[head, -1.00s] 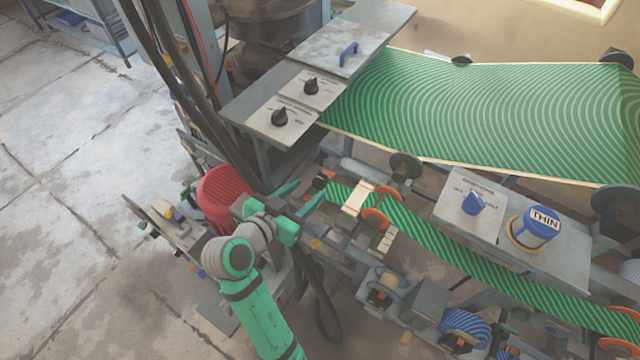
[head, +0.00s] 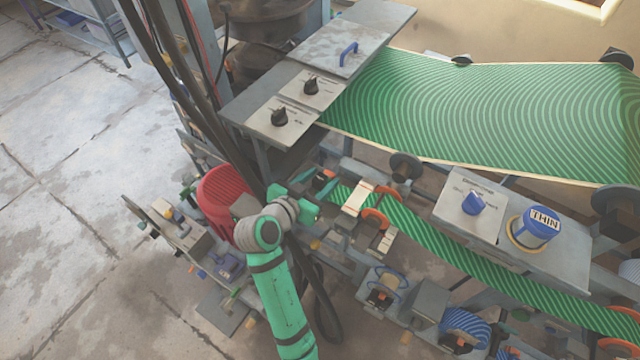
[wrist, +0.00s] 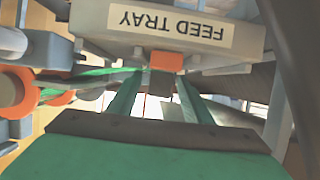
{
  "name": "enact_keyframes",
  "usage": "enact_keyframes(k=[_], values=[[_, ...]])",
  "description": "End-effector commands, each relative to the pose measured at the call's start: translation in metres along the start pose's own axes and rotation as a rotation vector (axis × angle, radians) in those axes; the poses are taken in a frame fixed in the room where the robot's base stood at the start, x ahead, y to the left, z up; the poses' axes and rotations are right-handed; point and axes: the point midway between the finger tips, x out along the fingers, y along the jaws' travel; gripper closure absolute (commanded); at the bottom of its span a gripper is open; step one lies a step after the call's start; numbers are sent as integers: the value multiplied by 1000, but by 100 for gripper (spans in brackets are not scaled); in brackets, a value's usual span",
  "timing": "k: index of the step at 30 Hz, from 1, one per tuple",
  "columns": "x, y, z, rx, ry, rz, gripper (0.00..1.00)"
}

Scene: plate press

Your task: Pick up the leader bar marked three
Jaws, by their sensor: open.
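A pale bar (head: 357,198) lies across the strip, right of my gripper. I cannot read a three on any bar, so I cannot tell which is the leader bar marked three.
Orange-rimmed rollers (head: 374,219) stand beside the strip. A control box with a blue knob (head: 473,203) and a blue THIN button (head: 540,222) is to the right. A red motor (head: 222,190) is left of my gripper. Grey plates with black knobs (head: 280,117) overhang behind it.

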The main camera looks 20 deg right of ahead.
Motion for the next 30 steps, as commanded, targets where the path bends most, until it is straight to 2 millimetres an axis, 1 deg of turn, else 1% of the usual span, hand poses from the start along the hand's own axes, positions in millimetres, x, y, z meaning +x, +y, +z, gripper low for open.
enact_keyframes(k=[1,2,3,5,6,7,16,20,23,28,30], values=[[0,0,0,0,0,0,55],[0,0,0,0,0,0,59],[0,0,0,0,0,0,69],[0,0,0,0,0,0,83],[0,0,0,0,0,0,93],[0,0,0,0,0,0,100],[-1,0,-1,0,0,0,100],[-2,0,-5,0,1,1,100],[-4,0,-11,1,1,1,100],[-12,0,-29,3,3,1,100],[-16,4,-36,3,2,3,100]])
